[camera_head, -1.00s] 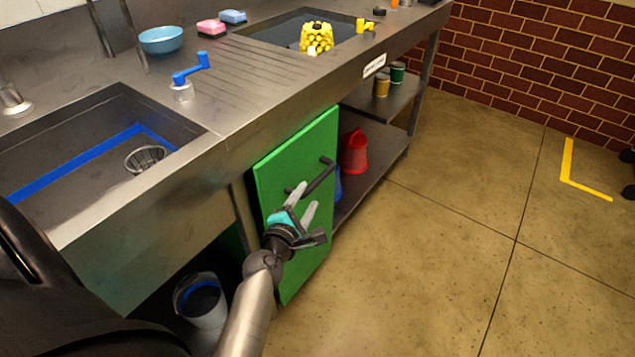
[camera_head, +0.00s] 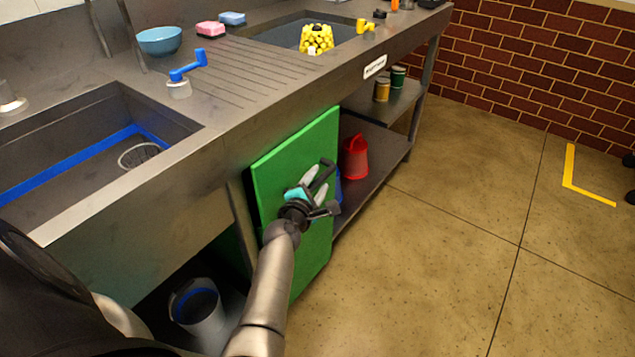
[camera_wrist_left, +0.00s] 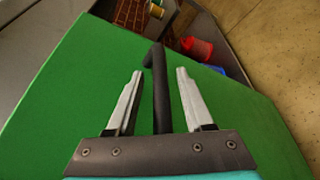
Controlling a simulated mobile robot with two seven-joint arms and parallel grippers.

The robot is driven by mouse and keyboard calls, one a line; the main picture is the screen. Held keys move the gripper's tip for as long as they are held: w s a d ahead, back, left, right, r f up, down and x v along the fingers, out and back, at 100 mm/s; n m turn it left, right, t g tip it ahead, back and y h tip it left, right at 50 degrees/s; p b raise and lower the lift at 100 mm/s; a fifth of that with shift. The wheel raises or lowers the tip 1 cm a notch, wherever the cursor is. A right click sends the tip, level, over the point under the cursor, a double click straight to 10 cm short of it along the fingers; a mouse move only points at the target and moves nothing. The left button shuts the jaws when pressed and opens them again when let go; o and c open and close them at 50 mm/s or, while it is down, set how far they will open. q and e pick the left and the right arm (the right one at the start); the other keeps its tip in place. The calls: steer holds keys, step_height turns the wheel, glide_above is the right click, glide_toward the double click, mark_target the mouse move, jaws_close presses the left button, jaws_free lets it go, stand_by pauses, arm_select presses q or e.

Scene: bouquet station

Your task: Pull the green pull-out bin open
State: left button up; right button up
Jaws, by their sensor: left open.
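The green pull-out bin (camera_head: 270,178) is under the counter, its flat green front standing slightly proud of the frame beside it. A dark bar handle (camera_head: 325,172) is on its upper part. My left gripper (camera_head: 312,178) is open at the handle. In the left wrist view the green front (camera_wrist_left: 75,85) fills much of the picture, and the handle (camera_wrist_left: 160,85) runs between the two spread fingers of my left gripper (camera_wrist_left: 158,85), with a gap on each side. My right gripper is not in view.
A red bucket (camera_head: 355,157) stands on the lower shelf right of the bin. A grey bucket (camera_head: 197,305) is under the sink at left. The counter above holds a blue bowl (camera_head: 160,41) and sponges. The floor at right (camera_head: 430,270) is clear.

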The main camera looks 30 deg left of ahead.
arm_select(q)
steer(key=shift+c, duration=0.2)
jaws_close()
stand_by(1.1)
